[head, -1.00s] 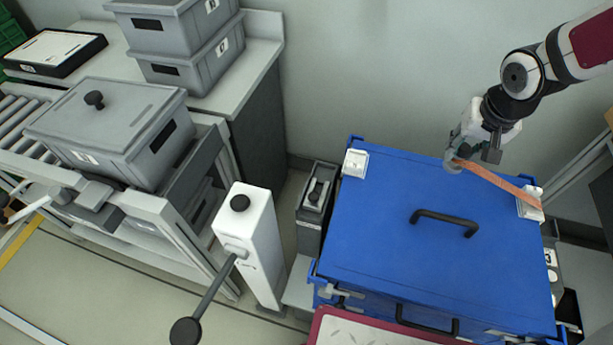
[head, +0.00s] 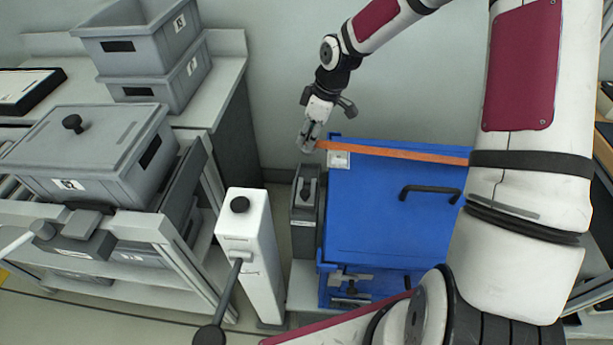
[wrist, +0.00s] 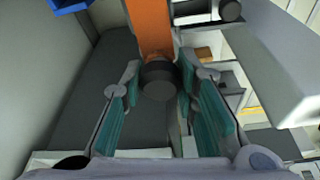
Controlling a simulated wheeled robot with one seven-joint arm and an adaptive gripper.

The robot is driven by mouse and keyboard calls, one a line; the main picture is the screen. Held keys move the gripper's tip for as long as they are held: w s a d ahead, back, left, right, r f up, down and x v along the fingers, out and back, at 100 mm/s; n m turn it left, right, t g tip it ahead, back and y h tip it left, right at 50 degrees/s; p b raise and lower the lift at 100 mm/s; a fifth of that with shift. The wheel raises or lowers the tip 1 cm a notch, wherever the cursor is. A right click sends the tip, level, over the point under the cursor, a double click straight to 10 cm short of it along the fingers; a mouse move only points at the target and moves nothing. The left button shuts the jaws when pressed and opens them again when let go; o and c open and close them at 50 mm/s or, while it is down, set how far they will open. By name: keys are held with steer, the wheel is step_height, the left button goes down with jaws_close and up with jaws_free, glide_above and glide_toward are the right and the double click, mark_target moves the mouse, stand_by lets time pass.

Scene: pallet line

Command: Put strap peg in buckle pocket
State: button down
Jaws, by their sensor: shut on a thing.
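The blue crate lid (head: 390,215) has a white buckle (head: 339,160) at its back left corner. An orange strap (head: 400,153) runs taut over the back of the lid; its right end is hidden behind my arm. My gripper (head: 309,142) is shut on the strap's left end, just left of the buckle and beyond the lid's left edge. In the wrist view the dark round strap peg (wrist: 158,80) sits between the teal finger pads, with the strap (wrist: 151,25) leading away from it. The buckle's pocket is too small to make out.
A black handle (head: 432,192) stands up from the lid. A dark grey box (head: 304,205) and a white post (head: 250,255) with a lever stand left of the blue crate. Grey bins (head: 95,150) fill the left side. The wall is close behind.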

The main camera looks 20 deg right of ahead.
steer(key=shift+w+f+n, duration=0.55)
steer(key=shift+w+n, duration=0.05)
steer(key=shift+n, duration=0.2)
steer(key=shift+f+g, duration=0.3)
step_height(320, 180, down, 10)
steer(key=shift+w+d+r+b, duration=0.1)
steer(key=shift+d+r+b, duration=0.05)
steer(key=shift+b, duration=0.65)
steer(key=c, duration=1.3)
jaws_free()
steer(key=shift+o, duration=0.3)
